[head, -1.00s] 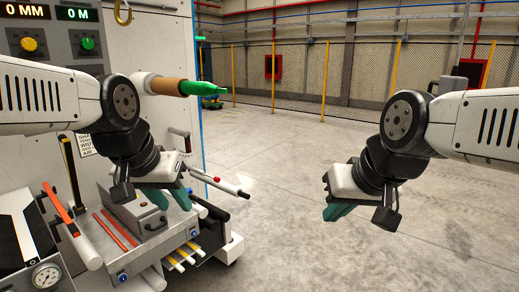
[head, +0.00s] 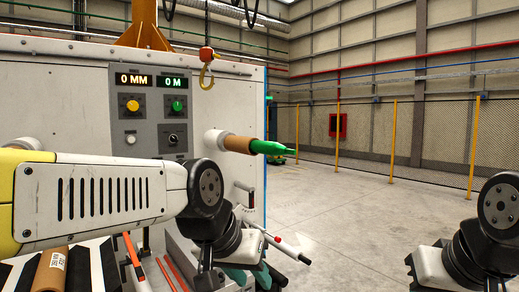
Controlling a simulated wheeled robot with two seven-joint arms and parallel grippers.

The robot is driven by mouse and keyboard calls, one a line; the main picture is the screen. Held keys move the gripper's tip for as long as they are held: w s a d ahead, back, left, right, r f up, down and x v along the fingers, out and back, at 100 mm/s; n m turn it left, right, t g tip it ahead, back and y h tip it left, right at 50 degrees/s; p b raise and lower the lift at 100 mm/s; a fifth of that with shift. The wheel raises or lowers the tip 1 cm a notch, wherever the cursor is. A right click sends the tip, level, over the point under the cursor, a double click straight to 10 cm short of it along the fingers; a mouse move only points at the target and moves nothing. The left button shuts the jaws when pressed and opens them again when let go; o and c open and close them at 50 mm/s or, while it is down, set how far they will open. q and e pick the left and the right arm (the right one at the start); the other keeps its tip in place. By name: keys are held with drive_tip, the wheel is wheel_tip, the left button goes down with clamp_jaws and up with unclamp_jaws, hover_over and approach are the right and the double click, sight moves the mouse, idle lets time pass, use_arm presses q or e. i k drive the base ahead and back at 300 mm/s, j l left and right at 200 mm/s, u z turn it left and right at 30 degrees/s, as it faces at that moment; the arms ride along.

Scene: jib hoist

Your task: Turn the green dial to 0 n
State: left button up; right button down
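The green dial (head: 177,106) is a small round knob on the grey control panel, at the upper left in the head view. The green readout (head: 174,83) above it shows 0 and a letter that looks like M. My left gripper (head: 238,275) hangs low, below and right of the panel and apart from the dial. Its teal fingers are partly hidden, so I cannot tell whether they are open. My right gripper's body (head: 435,266) is at the bottom right, far from the panel. Its fingertips are not clearly seen.
A yellow dial (head: 132,105) under a 0 MM readout (head: 134,80) sits left of the green one. A white knob and a black knob are below. A green-tipped roll (head: 240,145) sticks out right of the panel. A hook (head: 207,75) hangs above.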

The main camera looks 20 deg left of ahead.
sight(176, 106)
drive_tip(key=u, duration=1.45)
